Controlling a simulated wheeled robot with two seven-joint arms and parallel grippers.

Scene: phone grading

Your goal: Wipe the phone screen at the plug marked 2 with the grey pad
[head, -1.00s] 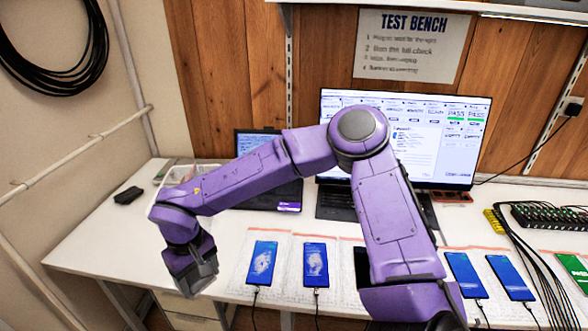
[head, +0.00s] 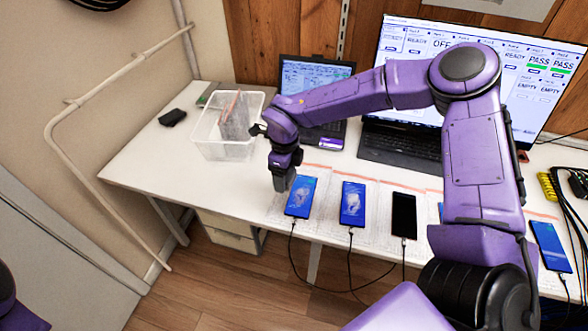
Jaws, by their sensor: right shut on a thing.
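My right gripper (head: 284,177) is shut on a small grey block that looks like the grey pad (head: 281,184). It is at the upper left edge of the leftmost phone (head: 300,197); I cannot tell whether the pad touches anything. That phone and the second phone from the left (head: 353,204) have lit blue screens with pale smudges. Both lie on white paper mats with cables at their lower ends. The plug numbers are not readable, so I cannot tell which is 2. My left gripper is not in view.
A dark-screened phone (head: 404,215) lies further right, and another blue phone (head: 550,246) beyond my right arm. A clear bin (head: 226,150) with papers stands at the back left. A laptop (head: 312,80) and a large monitor (head: 400,45) stand behind. The table's left end is mostly clear.

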